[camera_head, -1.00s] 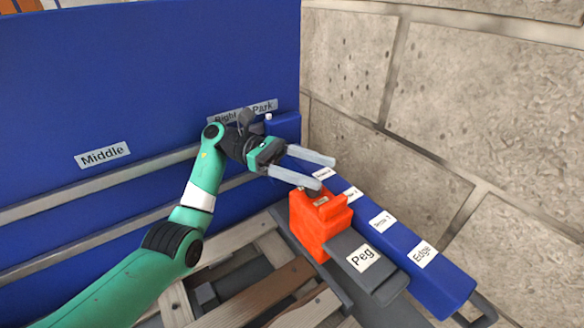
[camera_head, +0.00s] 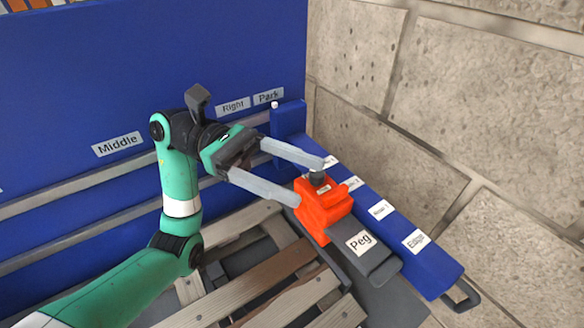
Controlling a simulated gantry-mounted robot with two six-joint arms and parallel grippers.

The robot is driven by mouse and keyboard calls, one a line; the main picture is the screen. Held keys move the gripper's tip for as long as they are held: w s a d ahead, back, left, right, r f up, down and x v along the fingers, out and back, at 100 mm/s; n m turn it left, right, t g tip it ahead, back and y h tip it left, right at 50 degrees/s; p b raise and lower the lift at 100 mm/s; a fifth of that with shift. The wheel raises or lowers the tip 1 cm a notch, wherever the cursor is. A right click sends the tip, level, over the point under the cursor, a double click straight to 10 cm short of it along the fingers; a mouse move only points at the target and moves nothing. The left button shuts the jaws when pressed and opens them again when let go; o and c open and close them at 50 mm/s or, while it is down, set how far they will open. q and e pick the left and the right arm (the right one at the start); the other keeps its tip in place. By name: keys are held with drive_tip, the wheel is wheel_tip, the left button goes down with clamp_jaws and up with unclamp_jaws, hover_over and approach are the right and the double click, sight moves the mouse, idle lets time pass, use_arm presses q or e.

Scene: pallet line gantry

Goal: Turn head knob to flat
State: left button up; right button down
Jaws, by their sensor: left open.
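The orange head (camera_head: 322,207) sits on the dark grey block labelled Peg, beside the blue rail. One finger passes behind the knob in the picture and the other ends at the head's left side. I cannot tell whether either finger touches. The knob's marking is too small to read. My right gripper is not in view.
The blue rail (camera_head: 440,270) carries several white labels, one reading Edge. A blue panel (camera_head: 60,80) with Middle, Right and Park labels stands behind. A slatted wooden pallet (camera_head: 250,285) lies below, left of the head. A stone wall (camera_head: 480,110) closes the right side.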

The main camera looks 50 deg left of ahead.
sight(317, 173)
use_arm(q)
drive_tip(key=w+a+f+n+t+y+p, duration=0.2)
drive_tip(key=w+a+f+n+t+y, duration=0.2)
drive_tip(key=a+t+y, duration=0.3)
drive_tip(key=s+a+f+n+t+y+p, duration=0.25)
drive_tip(key=a+f+n, duration=0.25)
drive_tip(key=f, duration=0.4)
drive_tip(key=shift+y, duration=0.35)
drive_tip(key=b+x, duration=0.1)
drive_tip(key=x, duration=0.2)
drive_tip(key=b+x, duration=0.1)
drive_tip(key=x, duration=0.7)
drive_tip(key=shift+w+d+r+b, duration=0.1)
drive_tip(key=shift+w+d+b, duration=0.05)
drive_tip(key=shift+d+b, duration=0.25)
clamp_jaws()
